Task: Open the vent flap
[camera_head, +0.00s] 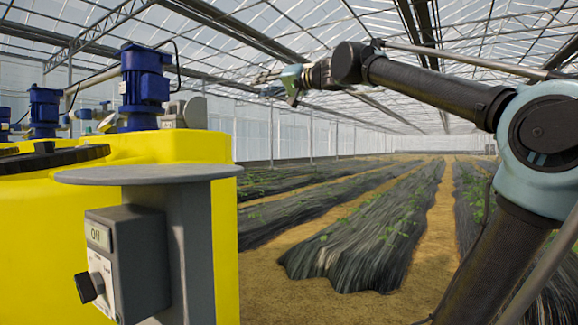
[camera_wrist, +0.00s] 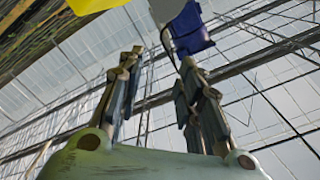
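I cannot make out a vent flap for certain in either view. My gripper (camera_head: 268,80) is raised in the air in the head view, right of the blue motors and above the crop rows. In the wrist view its two fingers (camera_wrist: 160,80) stand apart with nothing between them, so it is open and empty. A grey control box (camera_head: 128,262) with an "Off" display and a black knob (camera_head: 88,287) is mounted on a grey post at the lower left, well below my gripper.
A yellow tank (camera_head: 222,240) with a dark lid (camera_head: 50,158) fills the left side. A blue motor (camera_head: 146,85) stands on it; a blue motor also shows in the wrist view (camera_wrist: 190,30). A round grey plate (camera_head: 150,174) tops the post. Covered crop rows (camera_head: 365,240) lie to the right.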

